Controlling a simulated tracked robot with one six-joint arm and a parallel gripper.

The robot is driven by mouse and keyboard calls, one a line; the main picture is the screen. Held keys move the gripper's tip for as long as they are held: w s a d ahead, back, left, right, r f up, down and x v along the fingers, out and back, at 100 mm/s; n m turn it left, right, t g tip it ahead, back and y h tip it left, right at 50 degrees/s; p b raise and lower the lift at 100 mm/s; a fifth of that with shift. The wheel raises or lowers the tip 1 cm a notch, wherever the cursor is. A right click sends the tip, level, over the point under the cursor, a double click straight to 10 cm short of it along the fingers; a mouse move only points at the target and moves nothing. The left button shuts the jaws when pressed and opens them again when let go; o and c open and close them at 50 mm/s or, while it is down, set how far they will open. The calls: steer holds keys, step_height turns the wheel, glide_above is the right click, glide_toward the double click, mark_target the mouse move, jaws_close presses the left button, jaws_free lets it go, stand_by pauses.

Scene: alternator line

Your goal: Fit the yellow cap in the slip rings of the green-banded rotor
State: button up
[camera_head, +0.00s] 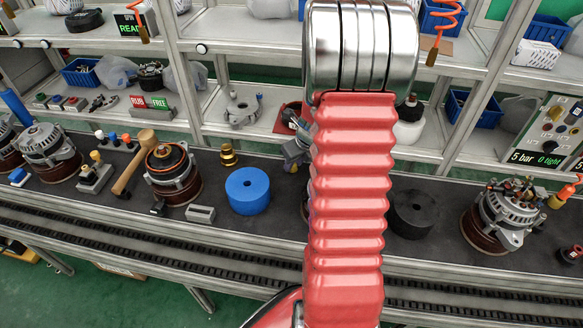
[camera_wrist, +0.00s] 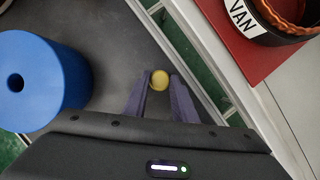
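A small round yellow cap (camera_wrist: 159,80) shows in the wrist view between the tips of my gripper (camera_wrist: 162,80). The two fingers look closed on it, above the dark bench mat. In the head view my red arm hides most of the gripper (camera_head: 293,152), which is just right of the blue cylinder (camera_head: 247,192); the cap cannot be made out there. I cannot make out a green-banded rotor in either view.
A brass stepped part (camera_head: 228,155) stands behind the blue cylinder. A black cylinder (camera_head: 412,213) and an alternator (camera_head: 505,215) stand to the right. A shelf with a red tray (camera_wrist: 232,35) borders the bench.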

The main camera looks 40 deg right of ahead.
mark_target(294, 166)
steer(key=c, duration=0.5)
steer(key=shift+r, duration=0.1)
step_height(294, 166, up, 10)
stand_by(0.4)
steer(key=shift+w, duration=0.1)
stand_by(0.5)
